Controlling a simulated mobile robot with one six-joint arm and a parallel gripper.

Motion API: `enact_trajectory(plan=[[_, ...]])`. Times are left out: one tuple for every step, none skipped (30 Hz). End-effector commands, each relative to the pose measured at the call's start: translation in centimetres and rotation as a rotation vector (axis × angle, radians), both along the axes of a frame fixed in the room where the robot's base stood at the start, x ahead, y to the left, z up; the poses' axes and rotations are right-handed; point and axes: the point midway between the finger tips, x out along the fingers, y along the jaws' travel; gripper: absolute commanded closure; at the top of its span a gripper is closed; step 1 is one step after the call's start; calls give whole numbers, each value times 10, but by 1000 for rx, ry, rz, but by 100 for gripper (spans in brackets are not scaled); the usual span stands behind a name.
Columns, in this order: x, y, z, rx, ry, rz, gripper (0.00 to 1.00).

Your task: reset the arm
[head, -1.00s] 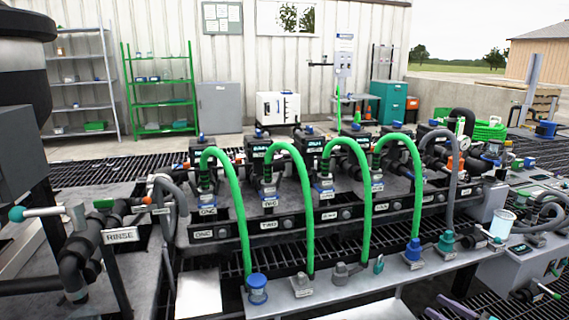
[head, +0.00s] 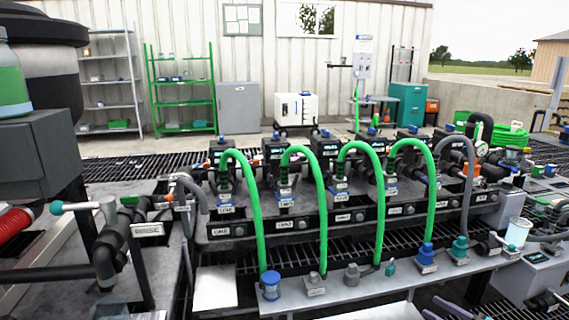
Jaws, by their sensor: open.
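Two purple finger-like bars, which I take to be my gripper (head: 438,306), show at the bottom edge, right of centre. They stand apart, with nothing visible between them. The rest of my arm is below the picture or cannot be told apart. The gripper is in front of the near edge of the grey bench (head: 372,293), and it does not appear to touch anything.
A manifold with several green hoses (head: 322,215) and a grey hose (head: 467,190) fills the middle. A rinse pipe (head: 112,245) and a dark tank (head: 45,85) stand left. A clear cup (head: 517,233) is at right. Shelves (head: 182,95) stand behind.

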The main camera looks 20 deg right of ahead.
Motion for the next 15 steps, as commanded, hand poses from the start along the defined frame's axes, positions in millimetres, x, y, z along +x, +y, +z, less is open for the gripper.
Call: enact_trajectory(plan=[[7,8,4,4,1,17,49],[11,12,5,6,2,25,49],[18,20,6,9,4,41,49],[22,25,7,12,5,51,49],[28,33,8,15,6,65,49],[35,43,10,20,8,84,49],[41,51,11,25,11,99,49],[47,61,12,28,12,115,49],[55,73,13,33,15,137,49],[60,82,14,38,18,153,49],[65,91,14,42,21,169,49],[71,104,14,46,27,191,49],[76,114,14,50,33,208,49],[80,124,14,52,38,225,49],[86,138,14,55,47,248,49]])
